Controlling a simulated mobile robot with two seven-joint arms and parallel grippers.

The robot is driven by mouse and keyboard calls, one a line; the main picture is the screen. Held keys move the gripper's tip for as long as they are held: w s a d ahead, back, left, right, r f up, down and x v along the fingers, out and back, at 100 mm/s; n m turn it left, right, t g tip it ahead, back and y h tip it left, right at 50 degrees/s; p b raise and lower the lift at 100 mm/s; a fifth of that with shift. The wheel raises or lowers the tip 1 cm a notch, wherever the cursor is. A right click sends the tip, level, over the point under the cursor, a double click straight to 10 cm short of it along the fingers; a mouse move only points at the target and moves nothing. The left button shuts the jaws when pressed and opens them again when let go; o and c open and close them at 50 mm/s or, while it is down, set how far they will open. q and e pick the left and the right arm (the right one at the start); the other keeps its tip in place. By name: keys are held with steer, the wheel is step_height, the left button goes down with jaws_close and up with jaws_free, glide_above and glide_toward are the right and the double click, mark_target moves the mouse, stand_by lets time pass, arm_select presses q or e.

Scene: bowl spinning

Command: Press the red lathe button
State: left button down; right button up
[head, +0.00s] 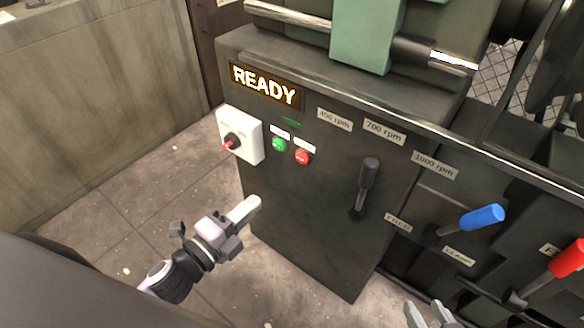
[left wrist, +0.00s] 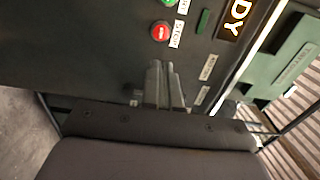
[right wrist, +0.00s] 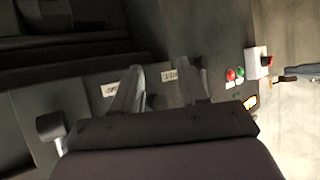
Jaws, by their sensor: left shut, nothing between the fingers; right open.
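The red lathe button (head: 303,157) sits on the dark front panel of the lathe (head: 315,225), just right of the green button (head: 279,145). In the left wrist view the red button (left wrist: 160,32) shows beside a label reading STOP, ahead of the fingertips. My left gripper (head: 250,206) is shut and empty, below and left of the red button, apart from the panel. My right gripper (head: 430,312) is at the bottom edge of the head view, open and empty. In the right wrist view the red button (right wrist: 231,75) is small and far off to the right.
A white switch box (head: 240,135) with a red knob is left of the buttons. A lit READY sign (head: 265,86) is above. A black lever (head: 366,185), a blue-handled lever (head: 482,218) and a red-handled lever (head: 568,259) stick out to the right. Bare floor lies left.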

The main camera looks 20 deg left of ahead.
mark_target(301, 160)
arm_select(q)
steer(key=b+x, duration=0.1)
steer(key=x, duration=1.2)
steer(key=shift+w+d+f, duration=0.1)
steer(key=shift+w, duration=0.35)
arm_select(e)
steer(key=shift+w+a+r, duration=0.25)
steer(key=shift+a+r, duration=0.05)
steer(key=shift+a, duration=0.15)
